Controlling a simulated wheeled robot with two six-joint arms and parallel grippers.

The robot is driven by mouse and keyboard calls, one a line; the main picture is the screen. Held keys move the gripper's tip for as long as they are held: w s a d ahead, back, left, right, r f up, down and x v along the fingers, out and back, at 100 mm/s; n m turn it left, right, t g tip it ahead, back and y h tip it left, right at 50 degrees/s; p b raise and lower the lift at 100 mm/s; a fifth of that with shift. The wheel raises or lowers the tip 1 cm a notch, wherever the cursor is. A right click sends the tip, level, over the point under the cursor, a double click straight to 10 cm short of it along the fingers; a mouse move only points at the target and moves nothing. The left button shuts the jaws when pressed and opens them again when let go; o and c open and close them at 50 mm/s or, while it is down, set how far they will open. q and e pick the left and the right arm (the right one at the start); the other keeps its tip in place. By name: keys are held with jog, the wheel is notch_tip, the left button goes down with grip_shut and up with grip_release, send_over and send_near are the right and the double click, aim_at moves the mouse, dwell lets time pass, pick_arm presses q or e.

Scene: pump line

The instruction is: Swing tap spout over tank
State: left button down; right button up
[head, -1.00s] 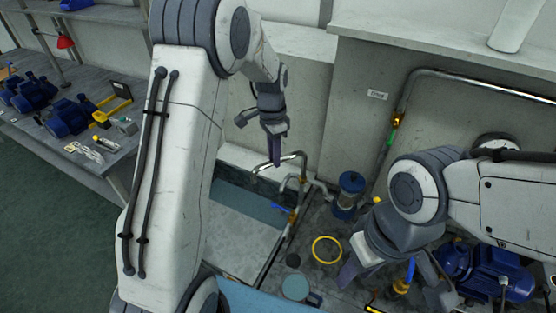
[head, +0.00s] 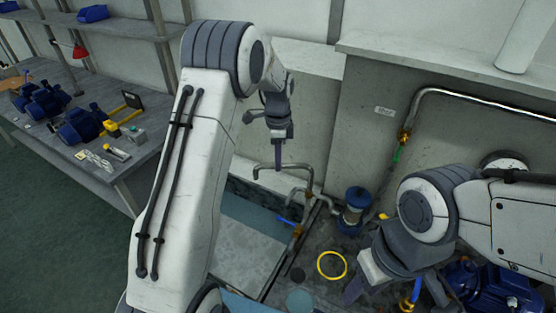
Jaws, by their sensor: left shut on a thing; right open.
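The tap spout (head: 293,166) is a bent metal pipe at the middle of the head view. Its free end points left and down, near the back wall. The tap's blue lever (head: 286,221) is lower down, beside brass fittings. My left gripper (head: 278,166) reaches down from above and is shut on the spout's horizontal part. The sunken basin that appears to be the tank (head: 245,246) lies below and left of the tap, partly hidden by my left arm. My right gripper (head: 394,291) is open at the lower right, apart from the spout.
A blue cylindrical unit (head: 354,211) stands right of the tap. A yellow ring (head: 332,265) lies on the bench in front. A blue pump (head: 490,290) sits at the lower right, partly behind my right arm. A side bench (head: 130,165) at the left holds pumps and tools.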

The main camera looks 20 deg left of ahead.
pick_arm(q)
jog(key=shift+w+r, duration=0.15)
jog(key=shift+w, duration=0.05)
jog(key=c, duration=0.8)
grip_release()
jog(key=shift+o, duration=0.2)
jog(key=shift+r, duration=0.25)
notch_tip(320, 180, up, 10)
jog(key=b, duration=0.3)
jog(key=shift+w, duration=0.25)
jog(key=shift+a+f, duration=0.1)
